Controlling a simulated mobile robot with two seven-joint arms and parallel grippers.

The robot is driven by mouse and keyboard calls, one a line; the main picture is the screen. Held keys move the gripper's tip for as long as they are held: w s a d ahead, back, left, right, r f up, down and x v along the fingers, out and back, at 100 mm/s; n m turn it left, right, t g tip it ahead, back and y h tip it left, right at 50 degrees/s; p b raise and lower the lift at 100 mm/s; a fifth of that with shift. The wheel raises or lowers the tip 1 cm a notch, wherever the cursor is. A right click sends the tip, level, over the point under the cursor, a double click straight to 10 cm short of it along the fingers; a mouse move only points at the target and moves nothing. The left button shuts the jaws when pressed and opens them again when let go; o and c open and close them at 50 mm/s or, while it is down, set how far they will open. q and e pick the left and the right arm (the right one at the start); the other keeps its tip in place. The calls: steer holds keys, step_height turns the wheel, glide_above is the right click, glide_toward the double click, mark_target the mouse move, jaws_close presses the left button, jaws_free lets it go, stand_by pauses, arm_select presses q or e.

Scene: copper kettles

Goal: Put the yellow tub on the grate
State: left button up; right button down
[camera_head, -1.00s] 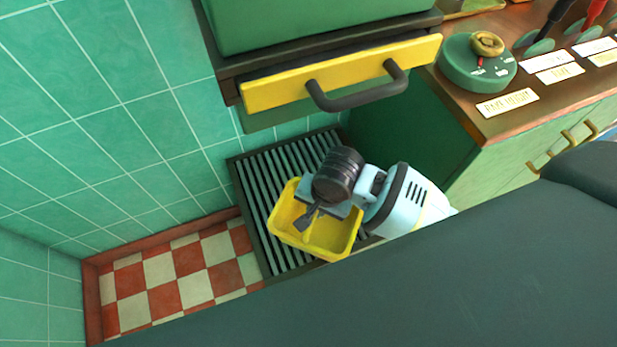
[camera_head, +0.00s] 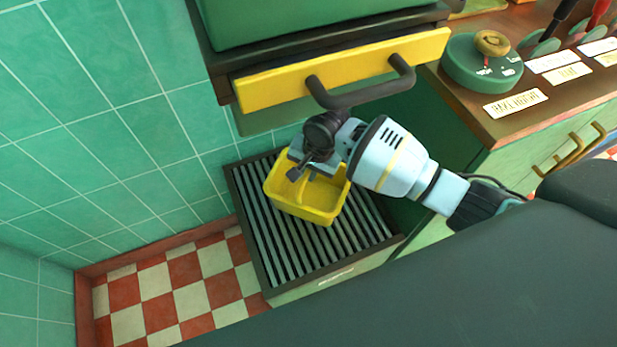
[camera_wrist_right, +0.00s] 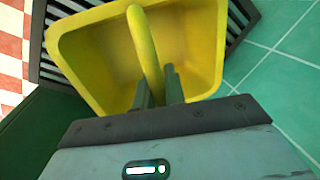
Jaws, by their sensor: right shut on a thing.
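The yellow tub (camera_head: 308,206) is a small open box with a bar across its top. It is over the slatted dark grate (camera_head: 268,262), towards the grate's far side, and hides part of the slats. I cannot tell whether its base touches the grate. My right gripper (camera_head: 302,168) is shut on the tub at its bar. In the right wrist view the fingers (camera_wrist_right: 158,88) reach to the bar of the tub (camera_wrist_right: 200,45), with grate slats (camera_wrist_right: 240,18) showing beyond the rim. My left gripper is out of view.
A yellow drawer front with a dark handle (camera_head: 362,95) juts out just above my right gripper. A green tiled wall (camera_head: 130,130) stands left of the grate. A wooden counter with a green dial (camera_head: 482,62) is at the right. The near slats are bare.

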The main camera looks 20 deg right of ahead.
step_height(320, 180, down, 3)
steer(key=shift+s+r+b, duration=0.1)
steer(key=shift+b, duration=0.2)
steer(key=shift+f, duration=0.2)
steer(key=c, duration=1.5)
jaws_free()
steer(key=shift+o, duration=0.2)
step_height(320, 180, up, 8)
steer(key=s+d+p, duration=0.1)
steer(key=p, duration=0.1)
steer(key=shift+f, duration=0.15)
